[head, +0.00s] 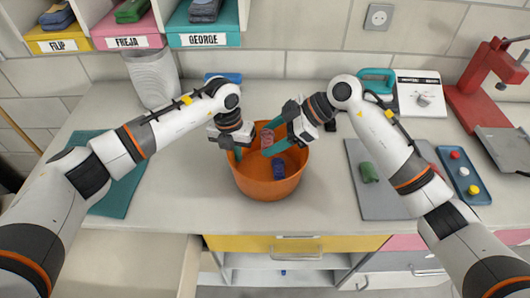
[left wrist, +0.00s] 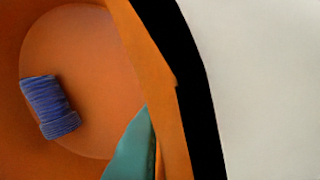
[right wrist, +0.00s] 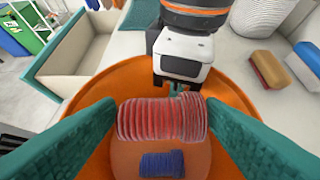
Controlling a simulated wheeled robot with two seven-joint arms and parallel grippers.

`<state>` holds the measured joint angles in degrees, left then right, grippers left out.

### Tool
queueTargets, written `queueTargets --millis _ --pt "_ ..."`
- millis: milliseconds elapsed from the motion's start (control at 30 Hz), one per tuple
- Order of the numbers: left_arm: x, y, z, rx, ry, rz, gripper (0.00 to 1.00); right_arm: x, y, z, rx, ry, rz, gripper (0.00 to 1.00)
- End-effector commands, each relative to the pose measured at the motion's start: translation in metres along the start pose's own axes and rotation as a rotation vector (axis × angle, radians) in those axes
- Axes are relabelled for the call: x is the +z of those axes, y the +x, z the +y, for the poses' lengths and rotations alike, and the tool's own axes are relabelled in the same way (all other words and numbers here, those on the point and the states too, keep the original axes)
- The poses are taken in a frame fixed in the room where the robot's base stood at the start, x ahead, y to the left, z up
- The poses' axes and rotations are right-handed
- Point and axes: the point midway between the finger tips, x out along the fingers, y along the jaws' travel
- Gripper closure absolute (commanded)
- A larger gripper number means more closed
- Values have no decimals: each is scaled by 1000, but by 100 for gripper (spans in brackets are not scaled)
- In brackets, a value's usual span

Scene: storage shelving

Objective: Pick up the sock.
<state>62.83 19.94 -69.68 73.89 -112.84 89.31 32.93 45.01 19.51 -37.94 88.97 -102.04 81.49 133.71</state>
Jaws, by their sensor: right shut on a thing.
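A rolled red sock (right wrist: 160,119) sits between the two teal fingers of my right gripper (right wrist: 162,108), which is shut on it at both ends. In the head view the red sock (head: 267,137) is over the orange bowl (head: 262,188), near its far side. A rolled blue sock (head: 278,168) lies on the bowl's floor; it also shows in the left wrist view (left wrist: 50,107). My left gripper (head: 232,150) is at the bowl's left rim, with a teal finger inside the bowl. Its other finger is hidden, so its opening is unclear.
A green rolled item (head: 369,172) lies on a grey mat (head: 388,205) at right. A white woven basket (head: 153,80) stands behind on the left. A teal mat (head: 120,198) lies at left.

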Motion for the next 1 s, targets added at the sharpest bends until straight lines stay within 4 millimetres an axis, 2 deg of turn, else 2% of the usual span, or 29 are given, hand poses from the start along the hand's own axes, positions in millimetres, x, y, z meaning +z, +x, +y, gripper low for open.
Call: queueTargets --millis 33,67,100,600,800,1000 --pt "0 0 -1 -2 -1 -1 100 7 -13 -1 -4 -5 1 59" --pt "0 0 -1 -2 -1 -1 100 5 -18 -1 -4 -1 3 59" --pt "0 1 -1 -2 -1 -1 100 -6 -24 0 -2 5 5 59" --pt "0 0 0 -1 0 -1 100 -104 -131 0 -3 6 4 59" --pt "0 0 0 -1 0 -1 100 -115 -165 0 -2 -3 204 59" --pt "0 0 0 -1 0 -1 100 -121 -178 0 0 0 292 59"
